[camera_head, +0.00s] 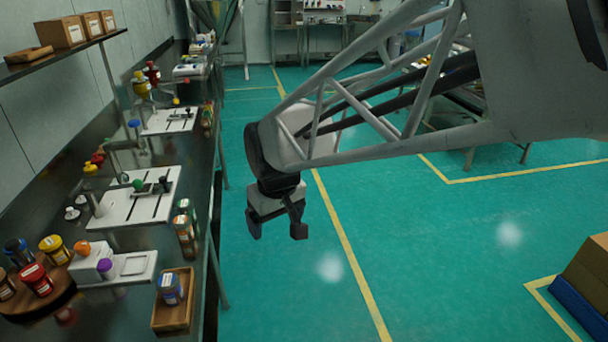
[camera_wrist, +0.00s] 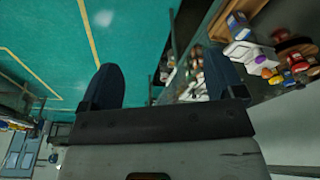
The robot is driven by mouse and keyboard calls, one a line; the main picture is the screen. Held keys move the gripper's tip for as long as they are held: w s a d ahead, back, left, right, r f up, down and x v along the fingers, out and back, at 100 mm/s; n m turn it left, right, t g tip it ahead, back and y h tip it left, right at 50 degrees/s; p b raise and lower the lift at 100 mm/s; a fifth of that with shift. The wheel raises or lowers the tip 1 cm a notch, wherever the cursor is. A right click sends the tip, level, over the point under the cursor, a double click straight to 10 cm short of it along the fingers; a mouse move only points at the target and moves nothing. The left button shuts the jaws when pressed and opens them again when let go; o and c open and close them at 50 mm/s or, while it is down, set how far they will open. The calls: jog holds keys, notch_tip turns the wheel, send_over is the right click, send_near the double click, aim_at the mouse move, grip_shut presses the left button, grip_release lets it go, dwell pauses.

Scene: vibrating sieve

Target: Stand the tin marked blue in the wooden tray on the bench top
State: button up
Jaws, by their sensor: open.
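A tin with blue bands and a pale label (camera_head: 170,288) stands in the wooden tray (camera_head: 172,325) at the front right of the bench. It appears upright, and it also shows near the top of the wrist view (camera_wrist: 237,20). Another dark tin with some blue (camera_head: 18,252) stands on the round wooden stand at the far left. My gripper (camera_head: 275,230) hangs over the floor, to the right of the bench and apart from both tins. Its jaws are open with nothing between them.
The round stand (camera_head: 38,300) also holds red, yellow and brown tins. A white block with orange and purple caps (camera_head: 92,262) sits between stand and tray. White stations (camera_head: 125,205) and several small bottles line the bench further back. The floor beside the bench is clear.

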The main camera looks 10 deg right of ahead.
jog(key=s+d+r+m, duration=0.2)
jog(key=s+d+m, duration=0.3)
jog(key=s+d, duration=0.8)
jog(key=s, duration=0.3)
jog(key=shift+s+d+r+t+h, duration=0.15)
jog(key=shift+d+r+t+h, duration=0.1)
jog(key=shift+t+h, duration=0.15)
